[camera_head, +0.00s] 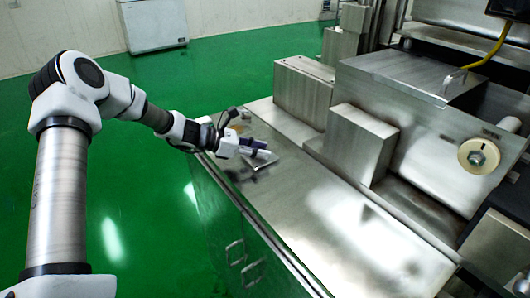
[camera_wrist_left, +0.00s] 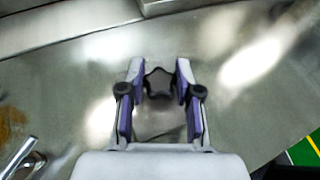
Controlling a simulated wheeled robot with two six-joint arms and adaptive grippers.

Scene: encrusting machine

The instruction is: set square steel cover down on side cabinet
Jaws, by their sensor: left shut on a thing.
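My left gripper (camera_head: 262,152) is at the far left part of the side cabinet's steel top (camera_head: 335,225). It is shut on the square steel cover (camera_head: 260,161), a small grey plate that shows just below the fingers. In the left wrist view a dark star-shaped knob (camera_wrist_left: 158,83) sits between the fingertips of my left gripper (camera_wrist_left: 158,72). The cover's outline is hard to make out there against the similar grey steel. The cover is very low over the top; I cannot tell whether it touches. My right gripper is not in view.
Steel blocks (camera_head: 358,145) and the large machine housing (camera_head: 425,105) stand along the right side of the cabinet top. The front part of the top is clear. Green floor (camera_head: 150,225) lies beyond its left edge. A white chest freezer (camera_head: 153,25) stands far back.

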